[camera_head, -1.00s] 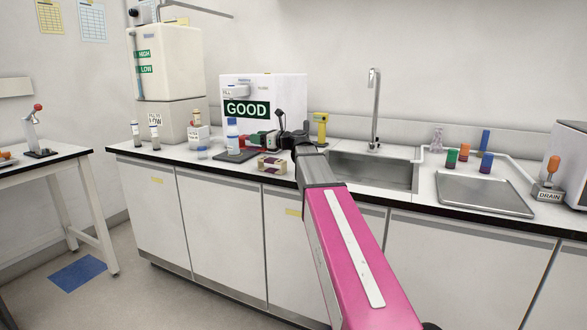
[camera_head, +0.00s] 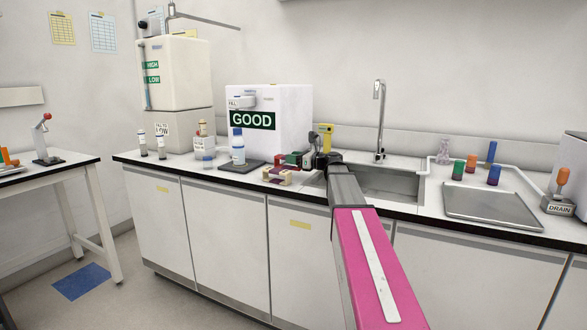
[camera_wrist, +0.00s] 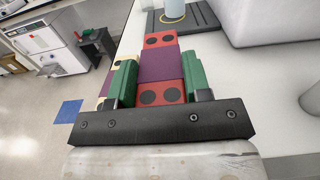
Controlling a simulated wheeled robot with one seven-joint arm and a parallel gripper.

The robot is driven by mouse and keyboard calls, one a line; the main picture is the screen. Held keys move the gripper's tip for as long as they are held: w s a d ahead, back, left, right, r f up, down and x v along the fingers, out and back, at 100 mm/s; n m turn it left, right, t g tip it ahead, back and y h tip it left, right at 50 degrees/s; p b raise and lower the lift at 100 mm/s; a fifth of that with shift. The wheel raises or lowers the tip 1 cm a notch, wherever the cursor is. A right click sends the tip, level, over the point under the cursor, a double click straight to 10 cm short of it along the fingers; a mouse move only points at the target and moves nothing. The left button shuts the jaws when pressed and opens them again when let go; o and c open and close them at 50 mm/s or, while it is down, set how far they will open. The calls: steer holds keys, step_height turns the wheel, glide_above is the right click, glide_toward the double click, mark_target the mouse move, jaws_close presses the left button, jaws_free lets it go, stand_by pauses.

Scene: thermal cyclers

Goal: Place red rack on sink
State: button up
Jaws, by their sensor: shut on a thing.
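The red rack (camera_wrist: 162,93) has a purple middle band and dark round spots on its red ends. My gripper (camera_wrist: 159,82) is shut on it, with green fingers on both sides in the wrist view. In the head view, my gripper (camera_head: 291,161) and the small red end of the rack (camera_head: 274,161) show just left of the sink (camera_head: 398,184), over the counter's front part. My arm hides part of the sink. I cannot tell the exact gap between rack and counter.
A cream and purple rack (camera_head: 284,178) lies on the counter close below the gripper. A faucet (camera_head: 379,120) rises behind the sink. A metal tray (camera_head: 491,205) and several coloured pieces are to the right.

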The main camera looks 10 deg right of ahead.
mark_target(293, 167)
steer(key=shift+f, duration=1.95)
steer(key=o, duration=0.9)
steer(key=shift+f, duration=0.1)
steer(key=shift+o, duration=0.2)
